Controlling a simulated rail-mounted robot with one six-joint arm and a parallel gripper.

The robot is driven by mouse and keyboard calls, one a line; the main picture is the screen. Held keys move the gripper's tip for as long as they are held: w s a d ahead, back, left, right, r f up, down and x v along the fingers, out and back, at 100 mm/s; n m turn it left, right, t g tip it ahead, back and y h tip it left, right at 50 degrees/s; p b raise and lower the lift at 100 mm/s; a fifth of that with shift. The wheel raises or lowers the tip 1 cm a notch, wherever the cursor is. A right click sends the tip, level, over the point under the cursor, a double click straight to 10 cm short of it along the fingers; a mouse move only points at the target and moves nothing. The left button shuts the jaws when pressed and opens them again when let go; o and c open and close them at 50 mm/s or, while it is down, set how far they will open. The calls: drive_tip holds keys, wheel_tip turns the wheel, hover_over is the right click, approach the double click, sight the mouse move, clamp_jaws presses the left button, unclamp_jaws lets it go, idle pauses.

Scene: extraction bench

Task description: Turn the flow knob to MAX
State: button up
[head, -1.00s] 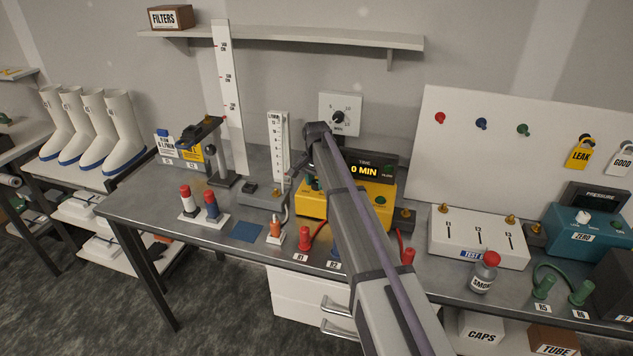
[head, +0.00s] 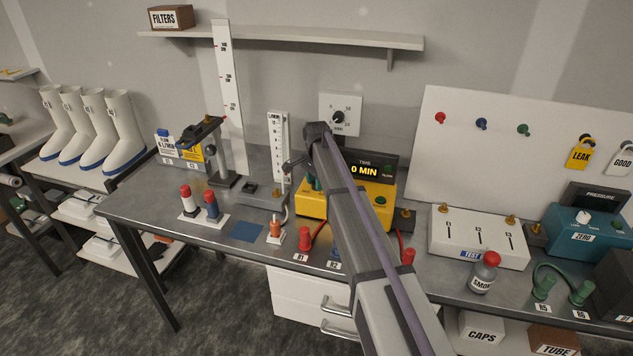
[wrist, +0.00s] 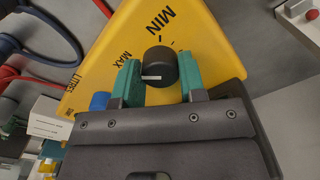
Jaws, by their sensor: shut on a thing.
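The flow knob (wrist: 161,66) is a black round knob with a white mark, on the sloped yellow panel of a box. In the wrist view, MIN is printed above it and MAX to its upper left. The white mark lies on the knob's lower left side; I cannot tell exactly which label it points to. My gripper (wrist: 161,80) has its two teal fingers on either side of the knob, shut on it. In the head view, the yellow box (head: 375,208) stands mid-bench, and my arm hides the knob.
A dark display (head: 367,169) on the box reads 0 MIN. A white flow gauge (head: 279,145) stands left of it. A red plug (head: 304,238) is in front, and a white test block (head: 478,238) stands right. A blue knob (wrist: 99,101) shows beside the left finger.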

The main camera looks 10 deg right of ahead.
drive_tip(key=o, duration=0.9)
wheel_tip(320, 180, up, 11)
drive_tip(key=p, duration=1.1)
drive_tip(key=shift+f, duration=0.15)
drive_tip(key=s+f+n+b, duration=0.2)
drive_tip(key=s+n, duration=0.2)
drive_tip(key=s, duration=0.8)
drive_tip(key=s+f+n+b, duration=0.3)
drive_tip(key=s+n, duration=0.1)
drive_tip(key=s, duration=0.9)
drive_tip(key=s+f+n+b, duration=0.3)
drive_tip(key=s+n, duration=0.1)
drive_tip(key=s, duration=0.9)
